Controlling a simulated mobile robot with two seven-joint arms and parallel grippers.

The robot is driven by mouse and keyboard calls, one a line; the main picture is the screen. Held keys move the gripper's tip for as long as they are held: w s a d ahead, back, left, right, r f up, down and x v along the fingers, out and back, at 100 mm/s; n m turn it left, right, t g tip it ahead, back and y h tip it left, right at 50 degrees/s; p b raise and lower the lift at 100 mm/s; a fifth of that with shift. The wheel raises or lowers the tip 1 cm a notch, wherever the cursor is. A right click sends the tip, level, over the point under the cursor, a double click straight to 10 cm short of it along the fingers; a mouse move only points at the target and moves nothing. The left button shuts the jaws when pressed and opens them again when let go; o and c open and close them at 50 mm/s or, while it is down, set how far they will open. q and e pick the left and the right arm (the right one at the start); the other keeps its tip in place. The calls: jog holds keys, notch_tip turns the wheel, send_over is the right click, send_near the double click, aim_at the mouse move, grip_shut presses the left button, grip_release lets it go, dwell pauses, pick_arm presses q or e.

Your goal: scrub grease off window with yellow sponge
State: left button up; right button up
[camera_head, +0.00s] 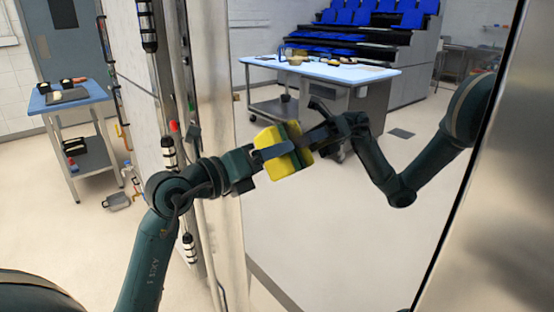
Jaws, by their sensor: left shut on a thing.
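My left gripper (272,153) is shut on a yellow sponge (267,139), gripping it across its middle. The sponge is tilted and held at the window (345,225), a tall shiny pane in the middle of the view. It looks to be at or very close to the pane; I cannot tell whether it touches. A second dark arm with a gripper shows in the pane, cut off by the pane's right edge. It looks like a reflection of my left arm. I cannot make out grease on the pane. My right gripper is not in view.
A blue-topped cart (87,93) with dark items stands at the left. A blue-topped table (330,71) with small items and blue tiered seats (365,18) show in the pane. A metal panel (505,210) bounds the right side. Open floor lies at the left.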

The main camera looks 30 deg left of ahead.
aim_at(258, 148)
pick_arm(q)
jog(key=shift+w+a, duration=0.4)
jog(key=shift+a, duration=0.45)
jog(key=shift+w+a, duration=0.35)
jog(key=shift+a, duration=0.5)
notch_tip(258, 148, up, 3)
jog(key=p, duration=0.2)
jog(key=shift+p, duration=0.35)
jog(key=shift+s+d+p, duration=0.35)
jog(key=shift+d+p, duration=0.15)
jog(key=shift+d, duration=0.35)
jog(key=shift+s+d+p, duration=0.4)
jog(key=shift+d+p, duration=0.1)
jog(key=shift+d, duration=0.35)
jog(key=shift+s+d+p, duration=0.35)
jog(key=shift+d+p, duration=0.15)
jog(key=shift+d, duration=0.35)
jog(key=shift+s+d+f+p, duration=0.1)
jog(key=shift+s+d+p, duration=0.2)
jog(key=shift+d, duration=0.45)
jog(key=shift+d, duration=0.1)
